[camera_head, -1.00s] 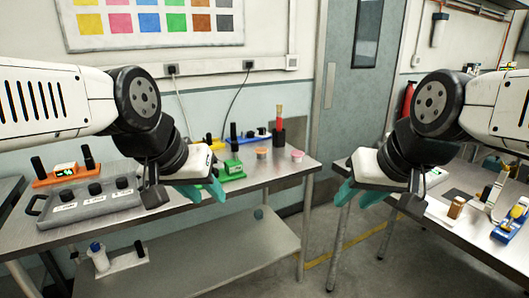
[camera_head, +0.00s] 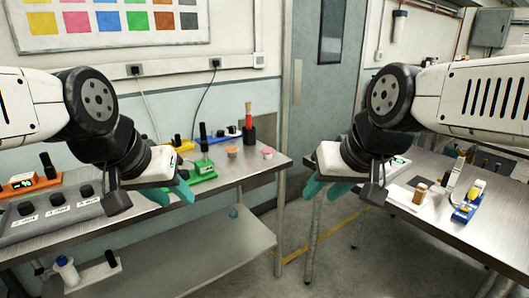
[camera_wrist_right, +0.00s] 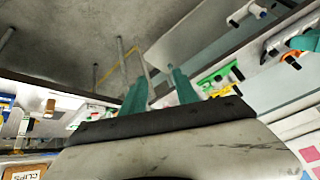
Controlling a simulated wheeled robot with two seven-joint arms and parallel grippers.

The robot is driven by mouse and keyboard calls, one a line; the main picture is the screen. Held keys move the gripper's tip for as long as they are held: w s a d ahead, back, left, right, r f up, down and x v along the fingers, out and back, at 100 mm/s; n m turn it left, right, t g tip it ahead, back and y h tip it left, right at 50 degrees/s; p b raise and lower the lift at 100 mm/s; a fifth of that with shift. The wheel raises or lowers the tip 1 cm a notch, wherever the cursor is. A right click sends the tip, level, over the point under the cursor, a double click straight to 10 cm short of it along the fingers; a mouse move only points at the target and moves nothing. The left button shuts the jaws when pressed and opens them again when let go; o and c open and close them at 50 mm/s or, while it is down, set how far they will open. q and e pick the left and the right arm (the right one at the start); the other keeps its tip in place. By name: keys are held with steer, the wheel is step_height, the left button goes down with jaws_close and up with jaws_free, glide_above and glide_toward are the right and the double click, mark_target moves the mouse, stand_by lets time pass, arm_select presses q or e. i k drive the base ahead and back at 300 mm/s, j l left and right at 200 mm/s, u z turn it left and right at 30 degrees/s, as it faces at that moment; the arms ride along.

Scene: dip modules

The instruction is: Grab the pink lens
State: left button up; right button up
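A small pink round piece (camera_head: 268,153), which looks like the pink lens, sits near the right end of the left steel bench in the head view. A similar orange round piece (camera_head: 232,152) is just left of it. My left gripper (camera_head: 172,195) has teal fingers spread apart and empty, in front of the left bench and left of the pink piece. My right gripper (camera_head: 327,189) hangs over the gap between the benches, right of the pink piece. Its two fingers are apart and empty in the right wrist view (camera_wrist_right: 160,90). Neither gripper touches a lens.
The left bench (camera_head: 225,181) also carries a green device (camera_head: 203,170), a black holder with a red-handled tool (camera_head: 248,122) and a grey box with black knobs (camera_head: 50,215). The right bench (camera_head: 440,225) holds a blue tape dispenser (camera_head: 467,208). The floor between the benches is clear.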

mark_target(267, 150)
steer(key=i+l+u, duration=0.15)
steer(key=i, duration=0.35)
steer(key=i+l+u, duration=0.1)
steer(key=i, duration=0.4)
steer(key=i+l+u, duration=0.15)
steer(key=i+l, duration=0.15)
steer(key=i, duration=0.2)
